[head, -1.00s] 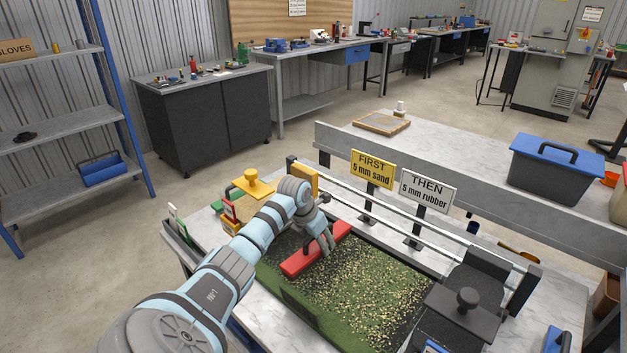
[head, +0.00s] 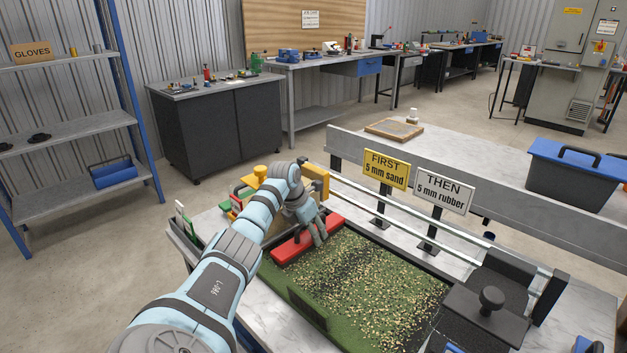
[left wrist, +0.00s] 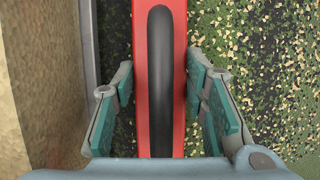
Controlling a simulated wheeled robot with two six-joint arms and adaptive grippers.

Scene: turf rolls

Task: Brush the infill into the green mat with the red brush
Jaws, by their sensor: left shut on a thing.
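The green mat (head: 375,265) lies on the bench and is strewn with pale and black infill granules (head: 362,288). The red brush (head: 331,226) lies across the far left part of the mat. It has a black grip along its top, seen in the left wrist view (left wrist: 161,75). My left gripper (head: 318,232) is over the brush with its fingers on both sides of the grip, shut on it. In the left wrist view granules lie to the right of the brush, with a dark strip to its left. The brush's underside is hidden. My right gripper is not in view.
A yellow FIRST 5 mm sand sign (head: 386,169) and a white THEN 5 mm rubber sign (head: 444,189) stand behind the mat by metal rails. A black block with a knob (head: 491,300) stands at the mat's right end. A blue-lidded bin (head: 577,175) is farther back.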

